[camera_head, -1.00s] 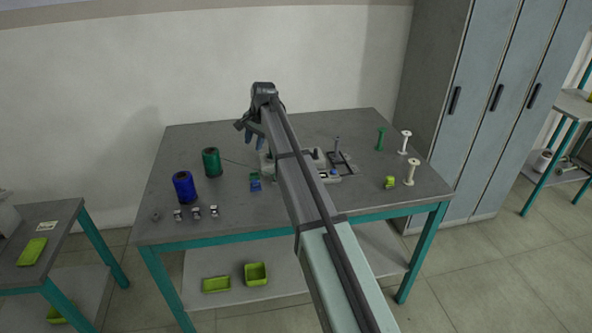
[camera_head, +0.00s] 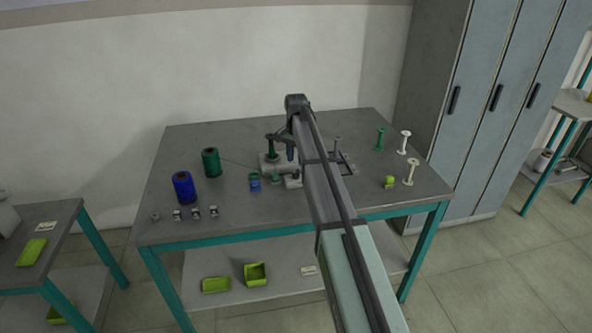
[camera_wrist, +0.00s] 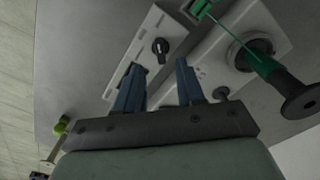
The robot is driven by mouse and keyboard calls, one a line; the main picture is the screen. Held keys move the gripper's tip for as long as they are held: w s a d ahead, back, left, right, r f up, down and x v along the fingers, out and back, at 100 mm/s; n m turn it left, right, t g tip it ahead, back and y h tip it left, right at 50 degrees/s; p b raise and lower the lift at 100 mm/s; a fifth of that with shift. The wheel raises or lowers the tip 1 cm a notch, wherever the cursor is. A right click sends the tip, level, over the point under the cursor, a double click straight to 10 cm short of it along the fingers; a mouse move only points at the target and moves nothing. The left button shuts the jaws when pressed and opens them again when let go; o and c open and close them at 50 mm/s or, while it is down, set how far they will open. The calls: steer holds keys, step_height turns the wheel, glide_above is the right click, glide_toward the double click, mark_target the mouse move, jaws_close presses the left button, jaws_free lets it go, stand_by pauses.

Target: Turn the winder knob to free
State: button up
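The winder knob (camera_wrist: 160,47) is a small black knob with a pale mark. It sits on a white plate (camera_wrist: 128,84) in the wrist view, and shows as a dark spot (camera_head: 296,175) in the head view. My gripper (camera_wrist: 158,66) is open and empty, its two blue fingers apart. The knob appears in the gap just beyond the fingertips, with no contact visible. In the head view my gripper (camera_head: 290,152) is over the winder, partly hidden by my arm. The winder (camera_wrist: 222,55) carries a green bobbin-like part (camera_wrist: 262,62) with thread running to a green guide (camera_wrist: 200,8).
A blue spool (camera_head: 184,187) and a green spool (camera_head: 211,161) stand at the table's left. A green bobbin (camera_head: 380,139), white bobbins (camera_head: 411,172) and a yellow-green piece (camera_head: 389,182) are at the right. A small blue-green item (camera_head: 254,182) lies near the winder.

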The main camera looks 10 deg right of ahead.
mark_target(296, 171)
steer(key=shift+f, duration=2.8)
steer(key=shift+c, duration=0.2)
jaws_close()
